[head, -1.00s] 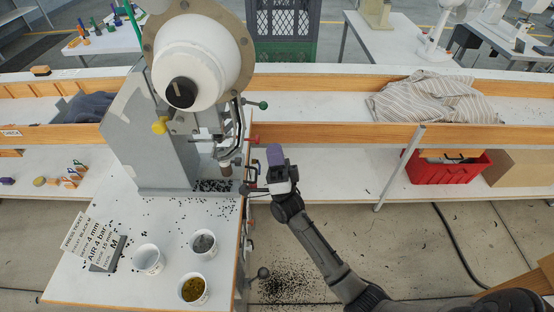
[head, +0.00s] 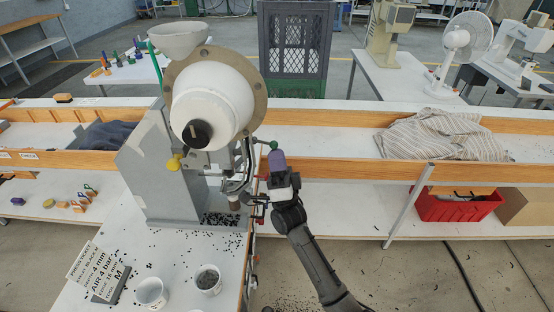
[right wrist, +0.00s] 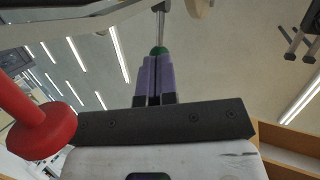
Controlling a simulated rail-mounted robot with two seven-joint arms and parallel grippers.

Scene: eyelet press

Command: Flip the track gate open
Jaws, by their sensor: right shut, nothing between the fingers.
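The eyelet press has a white drum (head: 213,97) on a grey body (head: 165,165). A lever with a green knob (head: 273,145) sticks out on its right side. I cannot make out the track gate itself clearly. My right gripper (head: 278,160) has purple fingers, shut and empty, with their tips at the green knob. In the right wrist view, the green knob (right wrist: 158,50) on its metal rod sits just beyond the closed fingertips (right wrist: 154,62); whether they touch I cannot tell. A red knob (right wrist: 42,132) is close on the left there. My left gripper is out of view.
Two white cups (head: 151,292) and a label card (head: 90,265) are on the press table, with black eyelets scattered around. A bench with wooden rails (head: 360,168) runs behind my arm. A striped cloth (head: 440,138) and a red bin (head: 455,205) are at the right.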

